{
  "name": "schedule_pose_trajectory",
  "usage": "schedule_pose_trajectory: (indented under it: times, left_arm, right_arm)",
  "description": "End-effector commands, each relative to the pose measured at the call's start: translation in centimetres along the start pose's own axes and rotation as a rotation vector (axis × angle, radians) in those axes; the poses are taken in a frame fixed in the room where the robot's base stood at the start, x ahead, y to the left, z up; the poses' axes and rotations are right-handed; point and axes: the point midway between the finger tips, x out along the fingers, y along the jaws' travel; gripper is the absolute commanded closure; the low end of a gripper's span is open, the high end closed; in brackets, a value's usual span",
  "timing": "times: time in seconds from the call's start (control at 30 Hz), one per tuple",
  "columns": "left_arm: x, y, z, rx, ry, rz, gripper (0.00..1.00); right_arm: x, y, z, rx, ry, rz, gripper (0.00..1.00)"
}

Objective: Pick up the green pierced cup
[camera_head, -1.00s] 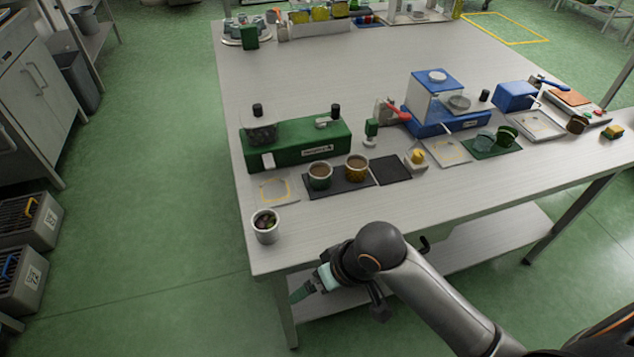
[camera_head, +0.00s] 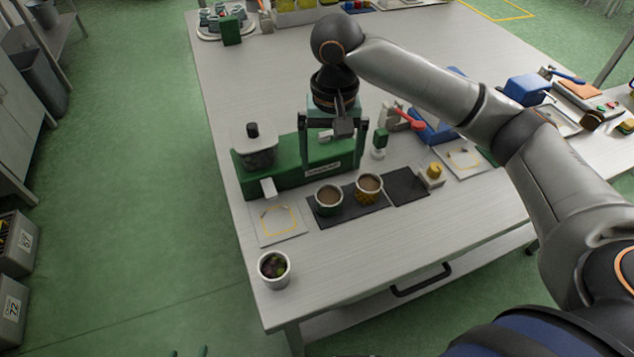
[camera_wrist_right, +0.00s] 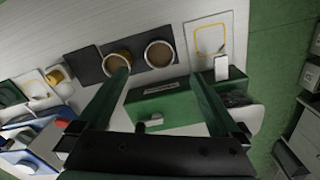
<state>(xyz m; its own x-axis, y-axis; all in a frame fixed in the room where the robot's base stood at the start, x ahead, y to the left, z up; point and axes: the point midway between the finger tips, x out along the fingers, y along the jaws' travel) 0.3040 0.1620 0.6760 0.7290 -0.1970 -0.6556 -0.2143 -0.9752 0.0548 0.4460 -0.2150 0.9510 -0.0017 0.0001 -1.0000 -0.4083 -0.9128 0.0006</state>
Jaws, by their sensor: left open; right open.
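A green cup (camera_head: 329,200) with brown contents stands upright on a dark mat (camera_head: 346,210); I cannot make out holes in its wall. It also shows in the right wrist view (camera_wrist_right: 159,54). A yellow patterned cup (camera_head: 368,188) stands beside it, also in the wrist view (camera_wrist_right: 116,64). My right gripper (camera_head: 332,166) is open and empty, fingers pointing down in front of the green machine, just behind the cups in the head view. In the wrist view its fingers (camera_wrist_right: 160,78) are spread wide. My left gripper (camera_head: 188,352) barely shows at the bottom edge, its tips apart.
A green machine (camera_head: 286,178) stands behind the cups. A white cup with dark contents (camera_head: 274,270) is near the front left corner. A white marked plate (camera_head: 278,222) lies left of the mat. A yellow-topped block (camera_head: 433,174) stands to the right. My right arm hides the table's right middle.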

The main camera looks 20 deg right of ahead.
Motion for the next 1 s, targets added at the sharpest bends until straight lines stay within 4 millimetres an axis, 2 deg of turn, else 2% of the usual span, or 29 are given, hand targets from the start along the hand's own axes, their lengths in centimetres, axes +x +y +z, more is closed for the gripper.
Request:
schedule_pose_trajectory:
  times: [0.13, 0.37, 0.67, 0.9, 1.0]
  left_arm:
    - [-0.1, 0.2, 0.8, -0.002, -0.011, 0.003, 0.35]
    - [0.1, 1.1, 2.5, -0.005, -0.045, 0.022, 0.35]
    - [0.5, 1.2, 2.0, -0.001, -0.032, 0.025, 0.35]
    - [1.2, 1.2, 1.6, 0.003, -0.023, 0.029, 0.35]
    - [1.2, 1.3, 1.4, 0.003, -0.020, 0.033, 0.35]
  right_arm:
    - [1.2, 0.1, -0.1, 0.010, -0.003, 0.004, 0.00]
    - [5.4, 0.1, -0.1, 0.008, -0.003, 0.003, 0.00]
    - [8.0, 0.1, -0.1, 0.007, -0.001, 0.002, 0.00]
    - [11.6, 0.1, -0.1, 0.007, -0.001, 0.002, 0.00]
    - [12.3, 0.0, -0.1, 0.006, 0.000, 0.002, 0.00]
